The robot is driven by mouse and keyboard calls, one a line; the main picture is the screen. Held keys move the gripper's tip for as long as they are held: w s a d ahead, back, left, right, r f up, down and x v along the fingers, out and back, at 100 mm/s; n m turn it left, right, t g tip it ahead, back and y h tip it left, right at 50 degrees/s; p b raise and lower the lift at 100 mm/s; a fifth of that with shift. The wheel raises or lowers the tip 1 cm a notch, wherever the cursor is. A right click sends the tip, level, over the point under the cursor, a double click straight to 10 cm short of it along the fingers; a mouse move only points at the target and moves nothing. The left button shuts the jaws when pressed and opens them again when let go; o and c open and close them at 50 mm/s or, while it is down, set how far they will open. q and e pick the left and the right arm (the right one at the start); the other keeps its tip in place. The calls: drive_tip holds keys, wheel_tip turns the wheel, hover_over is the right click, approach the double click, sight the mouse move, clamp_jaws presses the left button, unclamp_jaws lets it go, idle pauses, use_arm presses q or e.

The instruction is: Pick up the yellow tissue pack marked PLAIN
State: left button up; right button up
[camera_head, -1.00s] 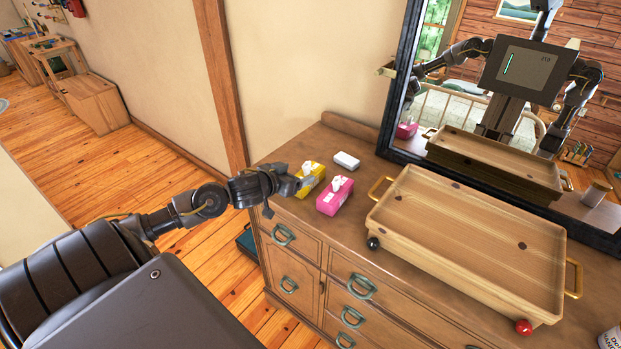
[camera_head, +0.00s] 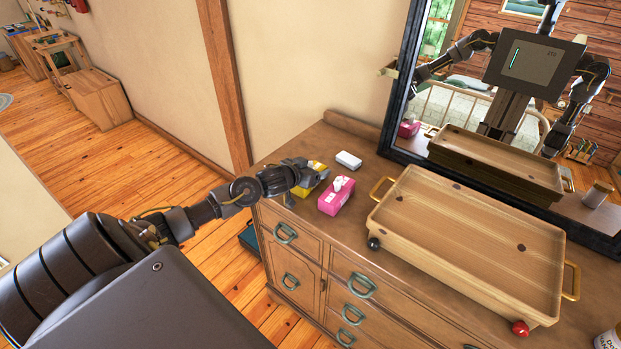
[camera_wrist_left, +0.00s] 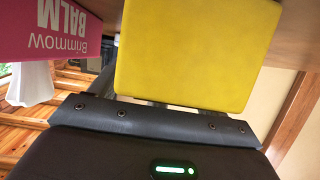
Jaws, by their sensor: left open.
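The yellow tissue pack (camera_head: 317,165) lies on the dresser's left end, partly hidden by my left gripper (camera_head: 312,178) in the head view. In the left wrist view a plain yellow face of the pack (camera_wrist_left: 195,50) fills the upper middle, close in front of the gripper. No marking shows on that face, so I cannot read PLAIN. My left gripper is open at the pack; I cannot tell whether its fingers are around it. My right gripper is not in view.
A pink tissue pack (camera_head: 336,196) stands close to the right; its side (camera_wrist_left: 50,35) reads BALM in the wrist view. A small white item (camera_head: 348,160) lies behind. A wooden tray (camera_head: 470,240) fills the dresser's right, below a mirror (camera_head: 480,100).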

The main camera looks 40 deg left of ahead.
use_arm(q)
drive_tip(key=shift+s, duration=0.1)
drive_tip(key=shift+c, duration=0.8)
drive_tip(key=c, duration=0.9)
drive_tip(key=shift+c, duration=0.2)
drive_tip(key=shift+r, duration=0.5)
drive_tip(key=s+a+r+b, duration=0.2)
drive_tip(key=s+a+r, duration=0.7)
drive_tip(key=r, duration=0.3)
drive_tip(key=shift+s+a, duration=0.15)
drive_tip(key=shift+s, duration=0.6)
